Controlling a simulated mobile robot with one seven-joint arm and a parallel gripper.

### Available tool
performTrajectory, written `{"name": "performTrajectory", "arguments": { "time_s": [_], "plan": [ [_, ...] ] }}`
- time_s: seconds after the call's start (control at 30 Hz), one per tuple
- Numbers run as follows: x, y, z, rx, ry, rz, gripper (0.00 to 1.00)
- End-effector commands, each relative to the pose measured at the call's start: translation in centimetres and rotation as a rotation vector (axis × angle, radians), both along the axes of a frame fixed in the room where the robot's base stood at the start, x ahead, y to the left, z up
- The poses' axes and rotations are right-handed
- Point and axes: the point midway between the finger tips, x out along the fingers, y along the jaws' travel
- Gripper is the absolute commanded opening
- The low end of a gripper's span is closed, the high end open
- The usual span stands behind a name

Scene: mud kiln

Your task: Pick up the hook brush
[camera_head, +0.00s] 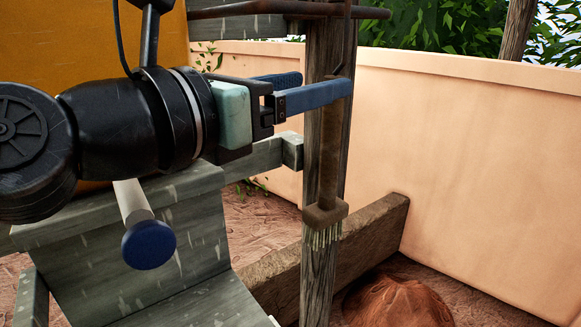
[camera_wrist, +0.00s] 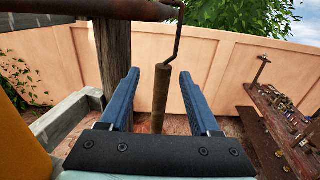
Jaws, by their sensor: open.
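The hook brush hangs upright from a dark rod by a bent wire hook. Its brown handle (camera_head: 329,165) leads down to a block with pale bristles pointing down in the head view. My gripper (camera_head: 326,83) is open, with blue fingers reaching right at the height of the upper handle. The near finger crosses in front of the handle and hides part of it. In the wrist view, the handle (camera_wrist: 160,98) appears between the two open fingers of my gripper (camera_wrist: 159,74), with a gap on each side.
A wooden post (camera_head: 316,265) stands close behind the brush, and the rod (camera_head: 290,10) runs above my gripper. A grey wooden bench (camera_head: 170,250) is below my arm. A clay mound (camera_head: 398,302) lies low right. A cluttered table (camera_wrist: 285,122) stands right in the wrist view.

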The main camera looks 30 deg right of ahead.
Motion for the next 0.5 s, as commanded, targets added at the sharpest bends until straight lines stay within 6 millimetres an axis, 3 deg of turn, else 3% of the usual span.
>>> {"name": "performTrajectory", "arguments": {
  "time_s": [0.5],
  "plan": [
    [1.3, -4.2, 0.6, 0.001, 0.003, -0.003, 0.63]
  ]
}}
